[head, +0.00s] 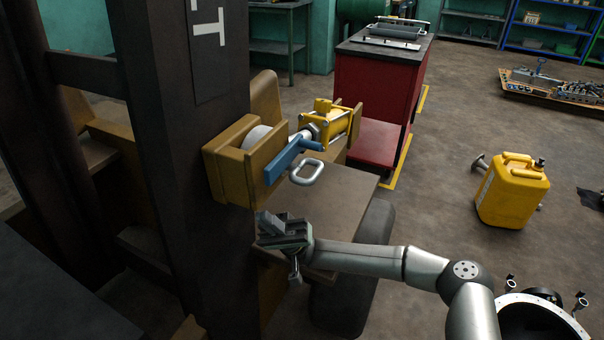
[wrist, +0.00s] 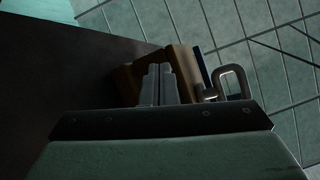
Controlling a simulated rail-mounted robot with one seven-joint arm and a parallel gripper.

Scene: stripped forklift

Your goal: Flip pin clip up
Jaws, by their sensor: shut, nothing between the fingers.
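The pin clip (head: 308,172) is a silver rounded loop at the end of the pin, beside a blue bar (head: 288,160) on the tan bracket (head: 222,165). It sticks out to the right, over the brown plate. My gripper (head: 266,222) is shut and empty, below and left of the clip in the head view and apart from it. In the wrist view the closed fingers (wrist: 159,72) show in front of the tan bracket (wrist: 184,72). The clip (wrist: 232,82) shows to their right there, its lower end partly hidden by the gripper body.
The dark mast (head: 185,150) stands left of the bracket. The brown plate (head: 335,205) lies below. A red cabinet (head: 372,90) and yellow canister (head: 512,192) stand farther right, with open floor between.

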